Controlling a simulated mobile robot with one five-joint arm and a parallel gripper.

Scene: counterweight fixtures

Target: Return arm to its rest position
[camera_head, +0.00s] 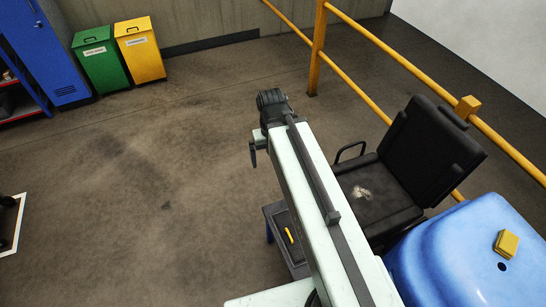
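A pale arm link with a dark rail along its top runs from the bottom edge up to the middle of the camera_head view. It ends in a dark joint-like block. A small dark part sticks out at the left just below that block. I cannot make out any gripper fingers, and what lies beneath the arm is hidden. No held object shows.
A black chair (428,152) stands close right of the arm. A blue rounded surface (455,250) bears a yellow block (506,243). A dark box (273,222) is partly under the arm. Yellow railing (318,50) runs behind. Open floor (150,200) lies left.

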